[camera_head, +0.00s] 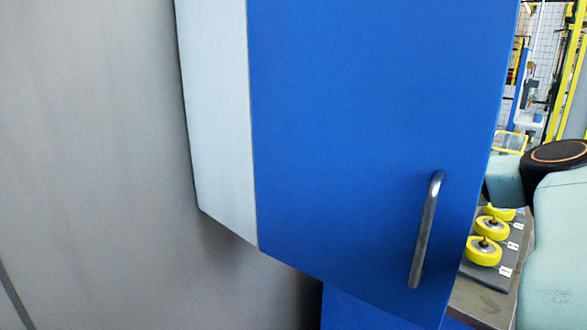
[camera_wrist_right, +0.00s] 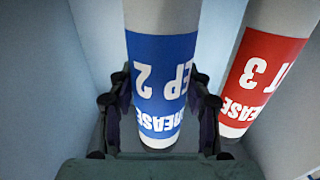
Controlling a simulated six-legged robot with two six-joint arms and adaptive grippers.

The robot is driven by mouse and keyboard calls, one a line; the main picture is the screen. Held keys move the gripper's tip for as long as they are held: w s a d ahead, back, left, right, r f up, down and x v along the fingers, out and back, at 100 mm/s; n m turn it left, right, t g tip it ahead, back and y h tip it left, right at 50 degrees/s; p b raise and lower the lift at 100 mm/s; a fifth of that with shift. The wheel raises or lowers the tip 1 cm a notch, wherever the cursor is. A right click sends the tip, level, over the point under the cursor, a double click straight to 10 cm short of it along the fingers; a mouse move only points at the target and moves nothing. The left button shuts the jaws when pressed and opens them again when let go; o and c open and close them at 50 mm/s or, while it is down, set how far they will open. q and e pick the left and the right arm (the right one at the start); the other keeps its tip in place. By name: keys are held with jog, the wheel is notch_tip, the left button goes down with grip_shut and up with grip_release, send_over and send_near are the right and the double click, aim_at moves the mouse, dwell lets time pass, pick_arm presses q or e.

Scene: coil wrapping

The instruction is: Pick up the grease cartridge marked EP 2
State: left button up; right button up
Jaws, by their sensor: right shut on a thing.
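The grease cartridge marked EP 2 (camera_wrist_right: 160,85), white with a blue label, stands between the fingers of my right gripper (camera_wrist_right: 160,110) in the right wrist view. The right gripper is shut on it, with one finger on each side. A second grease cartridge (camera_wrist_right: 262,80), white with a red label ending in "T 3", is close to its right. In the head view neither cartridge is seen. My left gripper is not in view.
Pale walls (camera_wrist_right: 38,85) enclose the cartridges closely. In the head view a blue cabinet door (camera_head: 370,120) with a metal handle (camera_head: 428,230) fills the middle. Yellow wheels (camera_head: 482,251) sit on a grey table (camera_head: 480,302) at the right.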

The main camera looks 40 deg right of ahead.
jog(key=shift+d, duration=0.1)
jog(key=c, duration=0.3)
jog(key=shift+w+a, duration=0.2)
jog(key=c, duration=0.4)
grip_shut()
jog(key=shift+s+d, duration=0.1)
jog(key=shift+d, duration=0.05)
